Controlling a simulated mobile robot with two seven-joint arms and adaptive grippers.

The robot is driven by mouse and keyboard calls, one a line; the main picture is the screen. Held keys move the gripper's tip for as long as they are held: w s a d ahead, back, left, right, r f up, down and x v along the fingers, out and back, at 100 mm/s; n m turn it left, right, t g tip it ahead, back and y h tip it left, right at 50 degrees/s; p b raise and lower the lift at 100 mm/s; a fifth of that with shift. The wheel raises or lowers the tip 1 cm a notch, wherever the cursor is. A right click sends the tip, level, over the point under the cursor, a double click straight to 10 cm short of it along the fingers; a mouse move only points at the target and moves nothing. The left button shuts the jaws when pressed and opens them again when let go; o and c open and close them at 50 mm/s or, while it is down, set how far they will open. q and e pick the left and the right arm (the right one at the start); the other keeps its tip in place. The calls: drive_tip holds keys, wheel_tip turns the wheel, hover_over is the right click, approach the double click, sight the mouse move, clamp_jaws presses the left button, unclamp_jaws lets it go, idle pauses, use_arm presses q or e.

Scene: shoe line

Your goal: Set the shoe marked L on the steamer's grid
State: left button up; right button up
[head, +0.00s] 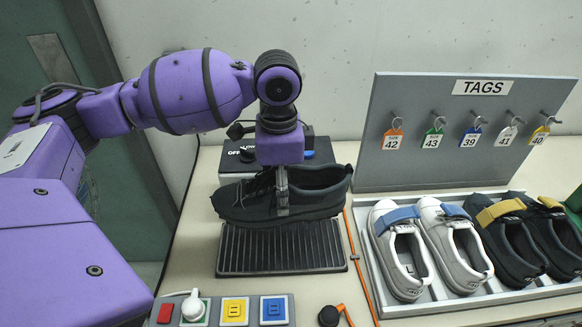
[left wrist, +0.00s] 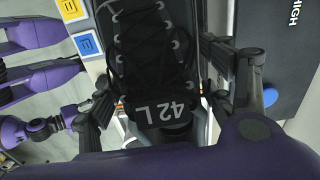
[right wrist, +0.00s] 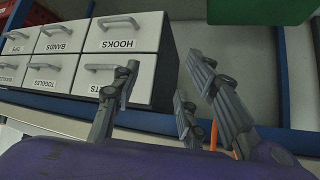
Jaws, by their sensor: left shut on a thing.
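The dark shoe (head: 322,190) is gripped in my left gripper (head: 283,200), one finger inside or against its side near the laces. In the left wrist view its tongue reads 42 L (left wrist: 158,112), with fingers on both sides of the shoe. In the head view it overlaps the back edge of the steamer's black ribbed grid (head: 280,255); whether it touches the grid I cannot tell. The steamer's box (head: 262,155), with dial markings, stands behind the shoe. My right gripper (right wrist: 162,92) is open and empty in the right wrist view, outside the head view.
A tray (head: 385,290) of several shoes, some with blue or yellow straps, lies to the right. A grey TAGS board (head: 450,150) with numbered tags stands behind it. Coloured switches (head: 236,310) lie in front of the grid. An orange cord (head: 358,262) runs between grid and tray.

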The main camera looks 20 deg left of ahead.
use_arm(q)
drive_tip(key=shift+w+a+r+m, duration=0.1)
drive_tip(key=shift+w+m, duration=0.1)
drive_tip(key=shift+m, duration=0.1)
drive_tip(key=shift+f, duration=0.45)
drive_tip(key=shift+s+f, duration=0.3)
drive_tip(key=shift+f, duration=0.35)
wheel_tip(320, 180, down, 5)
drive_tip(key=shift+w+r+b, duration=0.1)
drive_tip(key=shift+b, duration=0.8)
wheel_tip(320, 180, down, 6)
drive_tip(key=shift+r+b, duration=0.1)
drive_tip(key=shift+b, duration=0.4)
drive_tip(key=shift+f, duration=0.6)
use_arm(e)
drive_tip(key=shift+g, duration=0.5)
drive_tip(key=s+f, duration=0.1)
drive_tip(key=s+d+f, duration=0.1)
drive_tip(key=s+f, duration=0.1)
drive_tip(key=f, duration=0.1)
drive_tip(key=shift+s+d, duration=0.25)
drive_tip(key=shift+s, duration=0.15)
